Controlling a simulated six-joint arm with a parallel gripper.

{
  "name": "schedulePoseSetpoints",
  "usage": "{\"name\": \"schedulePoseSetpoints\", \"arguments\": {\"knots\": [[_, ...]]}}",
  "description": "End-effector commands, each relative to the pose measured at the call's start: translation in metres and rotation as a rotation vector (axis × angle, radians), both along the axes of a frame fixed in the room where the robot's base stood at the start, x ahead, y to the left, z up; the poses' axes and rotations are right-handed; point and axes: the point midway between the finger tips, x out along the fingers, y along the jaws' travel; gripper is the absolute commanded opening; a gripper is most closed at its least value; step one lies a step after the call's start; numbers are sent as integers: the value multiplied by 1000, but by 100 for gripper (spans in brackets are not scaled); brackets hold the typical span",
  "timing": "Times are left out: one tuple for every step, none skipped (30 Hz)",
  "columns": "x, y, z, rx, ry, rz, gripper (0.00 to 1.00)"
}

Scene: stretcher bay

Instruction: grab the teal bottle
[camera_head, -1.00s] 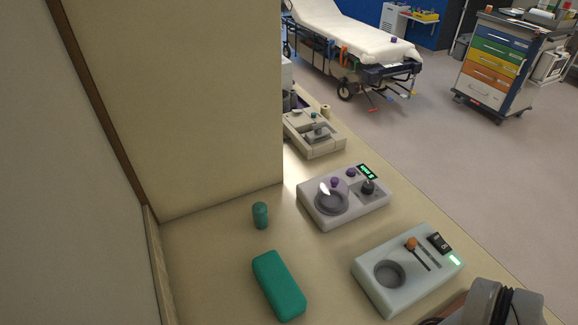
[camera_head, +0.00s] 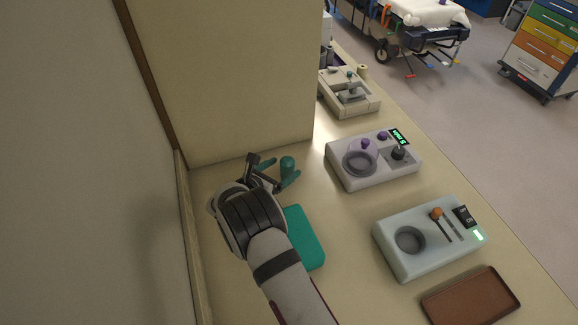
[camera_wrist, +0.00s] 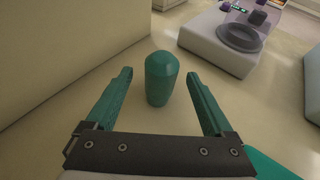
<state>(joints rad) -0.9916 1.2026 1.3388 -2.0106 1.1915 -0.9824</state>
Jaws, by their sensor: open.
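The teal bottle (camera_head: 287,166) is small with a rounded top and stands upright on the counter near the tan partition. My gripper (camera_head: 281,179) is open just in front of it in the head view. In the wrist view the bottle (camera_wrist: 161,78) stands centred ahead, between the lines of the two teal fingers of my gripper (camera_wrist: 160,84). Gaps show on both sides of it, and nothing is held.
A teal case (camera_head: 304,238) lies beside my wrist, partly hidden by my arm. A device with a round well (camera_head: 371,162), another with an orange knob (camera_head: 428,238) and a brown tray (camera_head: 470,298) stand to the right. The tan partition (camera_head: 225,80) rises behind the bottle.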

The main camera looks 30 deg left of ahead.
Motion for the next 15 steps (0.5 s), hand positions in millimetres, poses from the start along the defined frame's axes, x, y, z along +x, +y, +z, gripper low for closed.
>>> {"name": "schedulePoseSetpoints", "arguments": {"knots": [[9, -2, -5, 0, 0, -3, 87], [14, -3, -7, 0, 0, -4, 87], [19, -4, -9, 2, 1, -4, 87], [22, -4, -10, 2, 1, -3, 87], [24, -5, -11, 2, 1, -3, 87], [26, -5, -12, 2, 1, -4, 87], [26, -5, -12, 2, 1, -4, 87], [26, -5, -12, 2, 1, -3, 87], [26, -5, -12, 2, 1, -3, 87], [26, -5, -12, 2, 1, -3, 87], [26, -5, -12, 2, 1, -4, 87], [26, -5, -12, 3, 1, -4, 83], [26, -5, -12, 3, 1, -4, 78], [26, -5, -12, 3, 1, -4, 72], [26, -5, -12, 3, 1, -4, 65]]}}
